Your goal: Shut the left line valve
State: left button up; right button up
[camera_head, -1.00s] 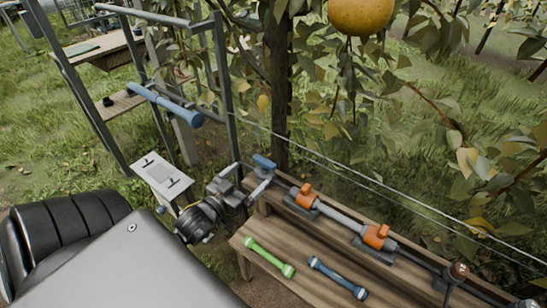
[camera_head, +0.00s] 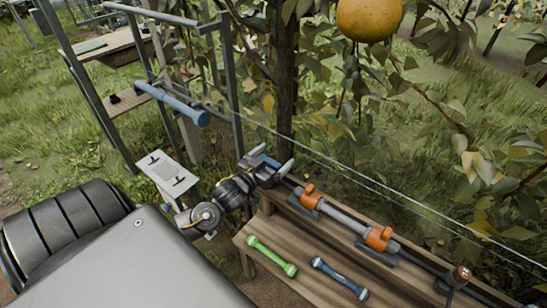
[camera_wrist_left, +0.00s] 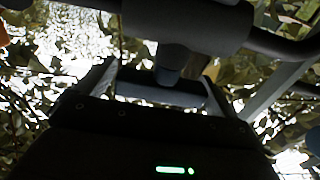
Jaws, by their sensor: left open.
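The left line valve, with its blue handle (camera_head: 270,161), sits at the left end of the pipe on the bench's back ledge. My left gripper (camera_head: 268,165) is at this handle, with its fingers on either side of it, and hides most of the valve. In the left wrist view the handle (camera_wrist_left: 160,90) shows as a dark blue-grey bar across the gap between the open fingers (camera_wrist_left: 155,85), with the pipe (camera_wrist_left: 185,25) behind it. I cannot tell whether the fingers touch it. My right gripper is not in view.
Two orange valve blocks (camera_head: 311,196) (camera_head: 379,238) sit further right along the pipe. A green bar (camera_head: 271,256) and a blue bar (camera_head: 339,279) lie on the bench (camera_head: 297,283). A metal frame (camera_head: 228,80) stands behind left, and wires run past the tree trunk (camera_head: 288,100).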

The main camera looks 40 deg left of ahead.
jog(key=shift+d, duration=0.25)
pick_arm(q)
jog(key=shift+c, duration=0.7)
jog(key=c, duration=0.7)
jog(key=shift+d, duration=0.15)
jog(key=shift+c, duration=0.7)
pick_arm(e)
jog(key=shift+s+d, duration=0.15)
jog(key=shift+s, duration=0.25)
